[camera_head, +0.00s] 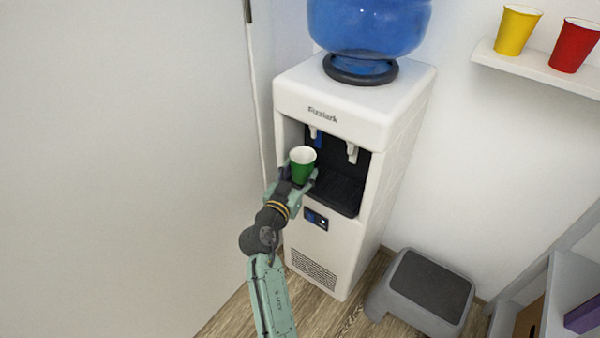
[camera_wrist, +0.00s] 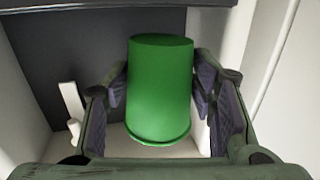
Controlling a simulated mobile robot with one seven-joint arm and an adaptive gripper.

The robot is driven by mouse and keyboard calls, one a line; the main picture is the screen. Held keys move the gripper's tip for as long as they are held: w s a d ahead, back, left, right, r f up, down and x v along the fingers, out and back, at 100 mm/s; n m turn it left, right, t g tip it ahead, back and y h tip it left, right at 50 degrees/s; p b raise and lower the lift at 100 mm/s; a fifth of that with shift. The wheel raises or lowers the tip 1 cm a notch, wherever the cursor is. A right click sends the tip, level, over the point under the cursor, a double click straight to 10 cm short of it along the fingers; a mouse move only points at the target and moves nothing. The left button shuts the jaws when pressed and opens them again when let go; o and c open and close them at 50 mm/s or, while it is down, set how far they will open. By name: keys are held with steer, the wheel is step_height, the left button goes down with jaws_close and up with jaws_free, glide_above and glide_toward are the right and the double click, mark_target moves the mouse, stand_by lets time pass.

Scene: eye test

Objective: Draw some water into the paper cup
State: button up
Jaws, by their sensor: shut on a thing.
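A green paper cup (camera_head: 302,167) with a white inside is upright at the front left of the water dispenser's (camera_head: 400,120) recess. My gripper (camera_head: 298,181) is shut on the cup from its sides. In the wrist view the cup (camera_wrist: 160,88) sits between the two fingers of my gripper (camera_wrist: 160,95), its lipped rim toward the picture's bottom. The left tap (camera_head: 313,131), with a blue part beside it, is just above and behind the cup. The right tap (camera_head: 351,151) is farther right. I cannot see whether the cup holds water.
The drip tray (camera_head: 342,191) lies at the recess floor, right of the cup. A blue water bottle (camera_head: 368,25) stands on top. A yellow cup (camera_head: 516,31) and a red cup (camera_head: 573,46) stand on a wall shelf (camera_head: 540,75). A grey step stool (camera_head: 425,290) is on the floor at right.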

stand_by(0.3)
steer(key=s+a+b, duration=0.3)
steer(key=s+a, duration=0.3)
steer(key=s, duration=0.2)
stand_by(0.4)
stand_by(0.9)
